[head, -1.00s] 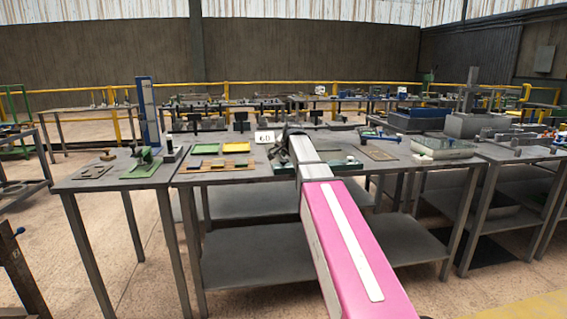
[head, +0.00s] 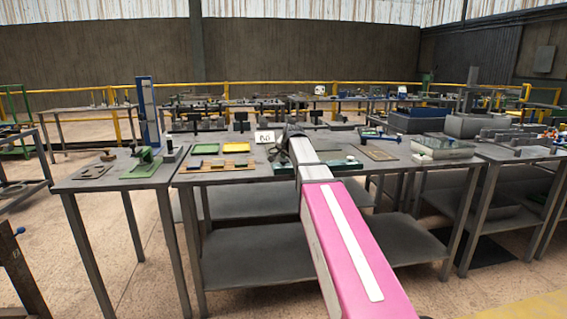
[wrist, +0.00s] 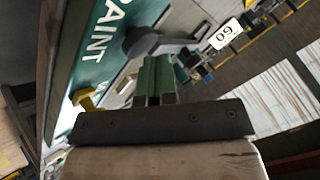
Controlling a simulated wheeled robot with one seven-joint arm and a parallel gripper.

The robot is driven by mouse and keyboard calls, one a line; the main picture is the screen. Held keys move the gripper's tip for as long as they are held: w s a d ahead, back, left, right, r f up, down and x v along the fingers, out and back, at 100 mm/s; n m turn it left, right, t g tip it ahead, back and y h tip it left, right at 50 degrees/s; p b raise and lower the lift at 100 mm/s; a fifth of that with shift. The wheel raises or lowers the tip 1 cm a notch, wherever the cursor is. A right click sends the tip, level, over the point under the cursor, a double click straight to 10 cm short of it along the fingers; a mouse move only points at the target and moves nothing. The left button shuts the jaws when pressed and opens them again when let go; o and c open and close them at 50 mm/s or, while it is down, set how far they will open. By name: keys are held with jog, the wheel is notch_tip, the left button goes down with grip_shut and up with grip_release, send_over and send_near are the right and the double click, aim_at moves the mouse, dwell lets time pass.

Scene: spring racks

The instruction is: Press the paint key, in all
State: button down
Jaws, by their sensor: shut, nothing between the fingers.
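A teal panel lettered "PAINT" (wrist: 97,35) fills the upper left of the wrist view, tilted in the picture. A grey lever with a round hub (wrist: 140,42) is on it, and a yellow knob (wrist: 84,98) stands near its lower edge. My gripper (wrist: 155,82) is shut and empty, its fingers close to the grey lever. I cannot tell whether they touch it. In the head view the teal panel (head: 345,165) shows at the front of the middle table. My arm hides part of it and the gripper tip there.
A white number card (head: 265,137) stands behind the panel. A green fixture (head: 143,163) and a blue column (head: 148,112) stand on the left table. A glass-topped box (head: 442,149) is at the right.

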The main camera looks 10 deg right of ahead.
aim_at(285, 161)
jog(key=shift+f, duration=0.55)
dwell(0.6)
jog(key=shift+r, duration=1.05)
jog(key=shift+r, duration=2.5)
